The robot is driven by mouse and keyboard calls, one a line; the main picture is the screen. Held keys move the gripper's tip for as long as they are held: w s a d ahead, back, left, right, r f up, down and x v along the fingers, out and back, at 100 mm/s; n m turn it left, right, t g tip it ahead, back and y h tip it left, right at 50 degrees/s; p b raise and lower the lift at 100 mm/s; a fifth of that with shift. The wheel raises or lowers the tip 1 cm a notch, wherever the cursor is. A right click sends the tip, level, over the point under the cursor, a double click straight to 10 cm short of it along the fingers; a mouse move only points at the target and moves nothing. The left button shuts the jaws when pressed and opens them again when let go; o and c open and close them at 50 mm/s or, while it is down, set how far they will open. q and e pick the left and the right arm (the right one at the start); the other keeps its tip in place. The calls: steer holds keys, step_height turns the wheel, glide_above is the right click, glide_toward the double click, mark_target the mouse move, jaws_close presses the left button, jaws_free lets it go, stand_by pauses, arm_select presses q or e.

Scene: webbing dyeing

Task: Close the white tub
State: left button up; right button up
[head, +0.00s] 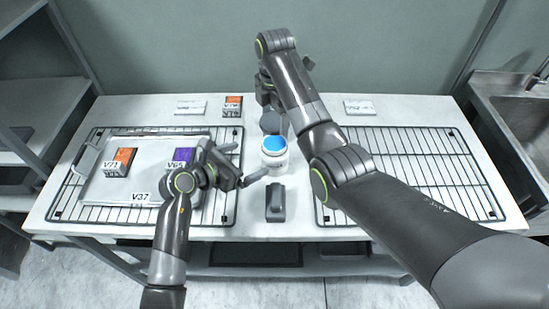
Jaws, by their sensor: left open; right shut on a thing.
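The white tub (275,163) stands upright near the middle of the table. Its top is uncovered and a bright blue surface shows inside. My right gripper (269,108) is behind the tub, mostly hidden by its own arm, and is shut on a dark grey round piece that looks like the lid (271,124). The lid is just behind the tub's rim in the picture; its exact height is hard to judge. My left gripper (249,160) is open and empty at the tub's left side, its fingers pointing toward it. I cannot tell whether they touch it.
A dark grey block (276,204) stands in front of the tub. A metal tray (90,190) with labelled orange and purple packs lies on the left wire rack (229,207). The right wire rack (430,165) is empty. More labelled packs (232,104) lie behind. A sink (515,110) is at right.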

stand_by(0.3)
arm_select(q)
steer(key=x, duration=1.2)
steer(key=shift+r, duration=0.1)
steer(key=c, duration=1.5)
steer(key=shift+o, duration=0.2)
arm_select(e)
glide_above(275, 143)
steer(key=shift+f, duration=2.5)
steer(key=shift+f, duration=0.1)
steer(key=shift+f, duration=0.8)
steer(key=shift+f, duration=0.7)
